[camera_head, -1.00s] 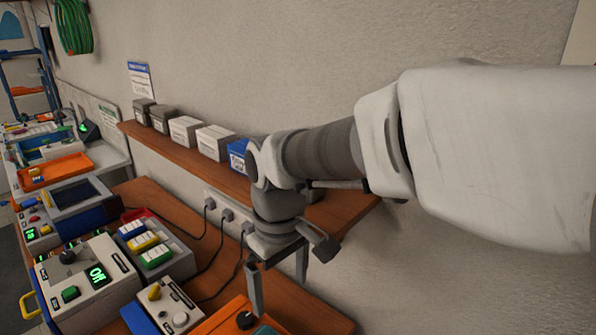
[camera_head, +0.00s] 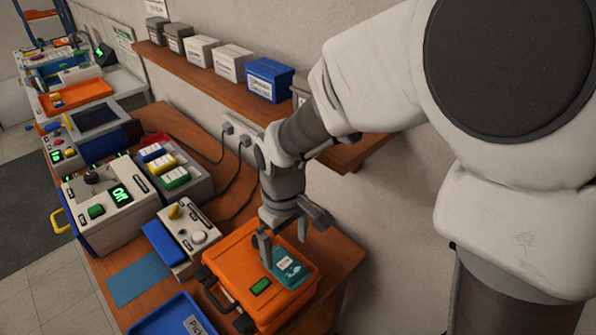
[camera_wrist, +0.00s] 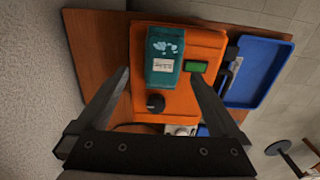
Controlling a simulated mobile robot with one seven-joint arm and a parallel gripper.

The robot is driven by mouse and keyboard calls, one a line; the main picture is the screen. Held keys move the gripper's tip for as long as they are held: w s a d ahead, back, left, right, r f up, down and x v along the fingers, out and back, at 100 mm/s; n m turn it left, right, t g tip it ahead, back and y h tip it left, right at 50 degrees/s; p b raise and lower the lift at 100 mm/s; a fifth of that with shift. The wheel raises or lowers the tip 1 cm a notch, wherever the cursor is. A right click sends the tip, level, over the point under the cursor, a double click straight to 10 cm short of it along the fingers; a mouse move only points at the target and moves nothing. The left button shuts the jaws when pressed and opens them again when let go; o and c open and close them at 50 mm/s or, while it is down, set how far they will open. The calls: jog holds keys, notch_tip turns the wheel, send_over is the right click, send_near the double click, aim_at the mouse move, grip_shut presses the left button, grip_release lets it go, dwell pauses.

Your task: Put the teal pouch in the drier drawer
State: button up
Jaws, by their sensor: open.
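The teal pouch (camera_head: 290,268) lies flat on top of an orange case (camera_head: 240,262). It also shows in the wrist view (camera_wrist: 164,48), with a white label. My gripper (camera_head: 284,248) is open and empty above the case, its fingers over the pouch's side. In the wrist view the fingers (camera_wrist: 160,76) are spread to either side of the pouch, apart from it. A cream machine (camera_head: 108,200) with a green display, a knob and a yellow side handle (camera_head: 59,221) stands at the left. I cannot tell for certain whether this is the drier; no open drawer shows.
A blue tray (camera_head: 172,318) lies in front of the case. A small control box (camera_head: 190,235) stands to its left, beside a blue mat (camera_head: 138,279). A shelf (camera_head: 185,68) with several boxes runs along the wall behind. Cables hang from wall sockets (camera_head: 228,128).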

aim_at(284, 263)
jog(key=shift+s+a+f, duration=0.1)
jog(key=shift+f, duration=1.35)
jog(key=shift+s+a+f, duration=0.1)
jog(key=shift+f, duration=1.35)
jog(key=shift+r, duration=0.1)
grip_shut()
